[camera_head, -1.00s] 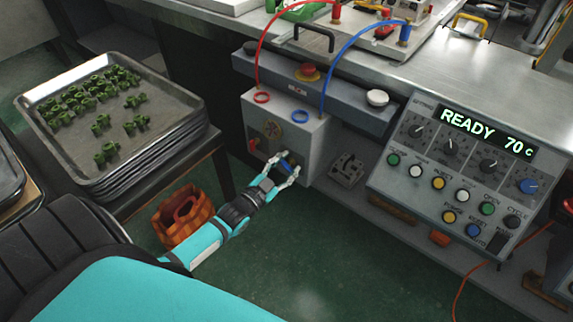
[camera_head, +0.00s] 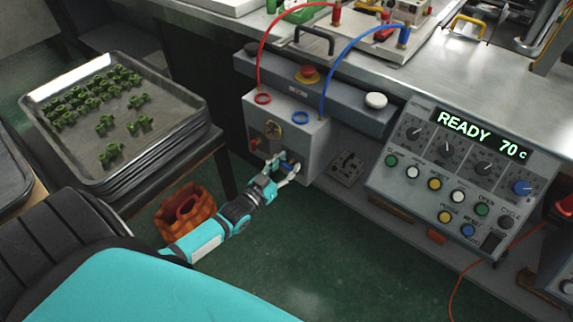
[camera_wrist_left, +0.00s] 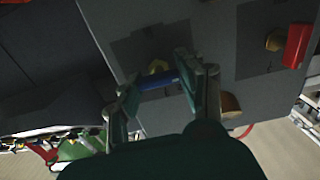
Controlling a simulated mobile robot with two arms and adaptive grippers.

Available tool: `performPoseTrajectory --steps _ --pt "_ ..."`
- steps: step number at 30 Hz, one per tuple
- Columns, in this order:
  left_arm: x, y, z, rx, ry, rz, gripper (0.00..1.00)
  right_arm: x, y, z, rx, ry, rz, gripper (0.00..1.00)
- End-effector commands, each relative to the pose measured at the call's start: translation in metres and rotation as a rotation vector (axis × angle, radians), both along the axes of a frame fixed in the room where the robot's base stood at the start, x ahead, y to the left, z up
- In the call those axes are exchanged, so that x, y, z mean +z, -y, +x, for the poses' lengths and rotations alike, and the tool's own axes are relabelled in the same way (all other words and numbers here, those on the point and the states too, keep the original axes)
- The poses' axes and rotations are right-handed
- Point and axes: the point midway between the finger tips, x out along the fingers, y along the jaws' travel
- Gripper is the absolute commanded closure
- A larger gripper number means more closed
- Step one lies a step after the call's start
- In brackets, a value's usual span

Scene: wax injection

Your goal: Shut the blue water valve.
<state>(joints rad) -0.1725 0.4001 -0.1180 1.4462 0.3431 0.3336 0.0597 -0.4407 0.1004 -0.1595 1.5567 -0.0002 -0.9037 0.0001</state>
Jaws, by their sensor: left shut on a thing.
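The blue water valve handle (camera_head: 289,166) is at the lower front of a grey box. My left gripper (camera_head: 285,169) is shut on it, and the fingers partly hide it. My right gripper is not in view.
The grey box (camera_head: 312,140) has red and blue hoses rising from its top. A control console (camera_head: 400,172) reading READY 70 C stands at right. A metal tray (camera_head: 170,140) with green parts is at left. An orange basket (camera_head: 201,212) stands on the floor below my left arm.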

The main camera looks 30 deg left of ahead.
Motion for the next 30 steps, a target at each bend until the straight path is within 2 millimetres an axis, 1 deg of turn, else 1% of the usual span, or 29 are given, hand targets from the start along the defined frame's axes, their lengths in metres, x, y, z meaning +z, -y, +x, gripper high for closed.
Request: performPoseTrajectory --steps 8,9,12,14,23,26,29,30 --pt "-0.001 0.000 0.000 0.000 -0.002 -0.004 0.94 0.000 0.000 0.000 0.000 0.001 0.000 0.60" --pt "-0.001 0.000 0.000 0.000 -0.002 -0.004 0.56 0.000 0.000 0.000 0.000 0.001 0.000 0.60" --pt "-0.001 0.000 0.000 0.000 -0.002 -0.004 0.43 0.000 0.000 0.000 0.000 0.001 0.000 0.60" --pt "-0.001 0.000 0.000 0.000 -0.002 -0.003 0.37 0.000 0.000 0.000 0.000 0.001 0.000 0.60" --pt "-0.001 0.000 -0.003 0.000 -0.002 -0.002 0.37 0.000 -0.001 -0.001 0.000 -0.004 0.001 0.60" --pt "-0.002 -0.001 -0.013 0.000 -0.004 -0.002 0.37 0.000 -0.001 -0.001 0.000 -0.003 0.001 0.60" --pt "-0.002 -0.002 -0.030 0.000 -0.005 -0.002 0.37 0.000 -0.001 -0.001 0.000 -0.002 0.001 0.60" --pt "-0.002 -0.003 -0.039 0.000 -0.005 -0.002 0.37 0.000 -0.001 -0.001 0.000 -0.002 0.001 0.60"
